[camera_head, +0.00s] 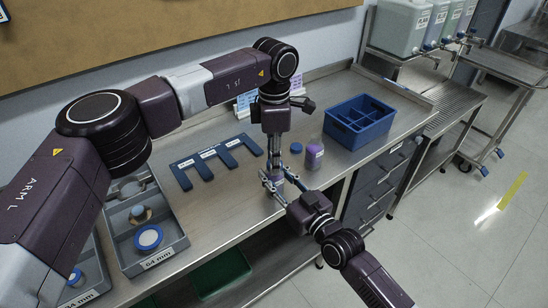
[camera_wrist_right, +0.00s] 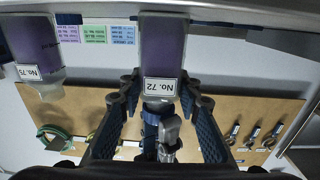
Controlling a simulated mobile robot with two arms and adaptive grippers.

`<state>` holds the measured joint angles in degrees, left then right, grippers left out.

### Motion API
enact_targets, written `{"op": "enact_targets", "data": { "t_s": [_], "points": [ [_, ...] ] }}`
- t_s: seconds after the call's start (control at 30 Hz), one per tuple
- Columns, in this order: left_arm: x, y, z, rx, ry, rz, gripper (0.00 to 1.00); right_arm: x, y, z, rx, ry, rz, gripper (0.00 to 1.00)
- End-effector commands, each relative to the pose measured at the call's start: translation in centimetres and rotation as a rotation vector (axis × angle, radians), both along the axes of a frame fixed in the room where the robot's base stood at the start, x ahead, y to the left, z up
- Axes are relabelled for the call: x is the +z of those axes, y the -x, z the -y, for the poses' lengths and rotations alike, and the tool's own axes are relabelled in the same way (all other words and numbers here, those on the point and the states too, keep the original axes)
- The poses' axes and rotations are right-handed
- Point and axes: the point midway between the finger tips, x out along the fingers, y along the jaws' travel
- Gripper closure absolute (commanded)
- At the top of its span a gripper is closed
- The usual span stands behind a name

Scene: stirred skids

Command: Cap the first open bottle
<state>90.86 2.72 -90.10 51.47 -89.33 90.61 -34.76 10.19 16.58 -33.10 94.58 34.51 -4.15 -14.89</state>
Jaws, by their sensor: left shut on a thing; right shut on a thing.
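My right gripper (camera_head: 276,189) is shut on a bottle of purple liquid marked No. 72 (camera_wrist_right: 163,55), clear in the right wrist view, which looks upside down. My left gripper (camera_head: 274,166) reaches down directly above it and is shut on a blue cap (camera_wrist_right: 151,120) at the bottle's neck end. I cannot tell whether this cap is seated on the neck. A second purple bottle (camera_head: 313,155), marked No. 75 in the right wrist view (camera_wrist_right: 30,50), stands on the bench just right of the grippers, its neck without a cap. A blue cap (camera_head: 296,148) lies beside it.
A blue divided crate (camera_head: 360,122) stands at the bench's right. A blue slotted rack (camera_head: 190,172) lies left of my grippers. Grey trays (camera_head: 178,238) with size labels hold caps at the left. Label cards (camera_head: 246,100) stand at the back. The front bench edge is close to my right gripper.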

Motion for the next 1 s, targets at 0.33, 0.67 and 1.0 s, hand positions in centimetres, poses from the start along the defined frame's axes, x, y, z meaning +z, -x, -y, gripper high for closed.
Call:
{"op": "enact_targets", "data": {
  "t_s": [0.33, 0.67, 1.0],
  "points": [
    [0.01, -0.18, -0.01, -0.671, 0.001, 0.001, 0.81, -0.08, 0.01, 0.00, 0.000, 0.001, -0.002, 1.00],
    [-0.02, -0.28, 0.07, -1.312, 0.001, -0.001, 0.81, -0.08, 0.02, 0.01, 0.000, 0.001, -0.002, 1.00],
    [-0.05, -0.31, 0.18, -1.934, 0.000, -0.001, 0.81, -0.10, 0.03, 0.01, 0.000, 0.001, -0.002, 1.00]
  ]
}}
